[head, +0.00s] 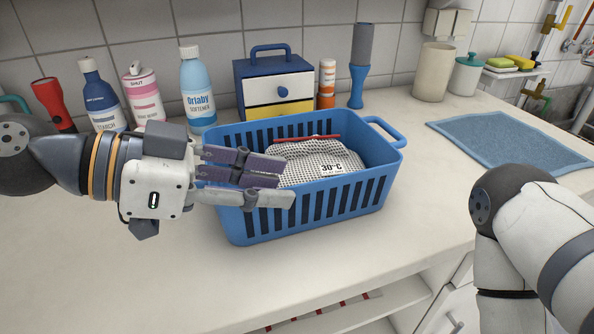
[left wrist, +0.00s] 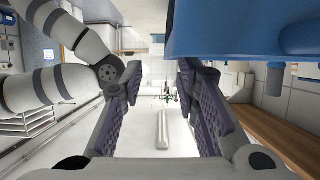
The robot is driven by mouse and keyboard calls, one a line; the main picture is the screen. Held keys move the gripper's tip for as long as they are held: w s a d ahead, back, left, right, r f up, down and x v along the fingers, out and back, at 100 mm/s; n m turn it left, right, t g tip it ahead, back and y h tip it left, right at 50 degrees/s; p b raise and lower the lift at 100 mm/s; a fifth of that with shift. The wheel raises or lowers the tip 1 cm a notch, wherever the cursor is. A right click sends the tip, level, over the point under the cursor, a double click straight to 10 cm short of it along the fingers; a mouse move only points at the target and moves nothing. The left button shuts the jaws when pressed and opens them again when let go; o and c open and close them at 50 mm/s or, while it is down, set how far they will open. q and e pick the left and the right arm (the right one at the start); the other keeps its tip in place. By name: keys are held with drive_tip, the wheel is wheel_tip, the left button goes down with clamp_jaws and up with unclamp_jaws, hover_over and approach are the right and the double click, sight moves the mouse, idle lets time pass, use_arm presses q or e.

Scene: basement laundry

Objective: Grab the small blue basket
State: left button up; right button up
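The small blue basket (head: 312,202) stands upright on the white counter, with slotted walls and a loop handle at its right end. Its left end is partly hidden by my left gripper. A white mesh bag (head: 310,163) with a "30°C" tag lies inside. My left gripper (head: 268,180) is level at the basket's left end, its fingers pointing right and overlapping the basket in the head view. In the left wrist view, the fingers (left wrist: 161,80) are apart with nothing visibly between them; a large blue surface, likely the basket (left wrist: 225,28), is at top right. Contact cannot be told. My right gripper is out of view.
Behind stand a red torch (head: 54,103), a navy bottle (head: 102,97), a pink bottle (head: 144,94), a softener bottle (head: 197,90), a small drawer box (head: 275,91) and an orange-white bottle (head: 327,84). A blue mat (head: 510,141) lies right. The front counter is clear.

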sight(305, 184)
use_arm(q)
drive_tip(key=x, duration=0.6)
drive_tip(key=shift+w+a+f, duration=0.1)
drive_tip(key=shift+w+a, duration=0.1)
drive_tip(key=shift+w, duration=0.2)
clamp_jaws()
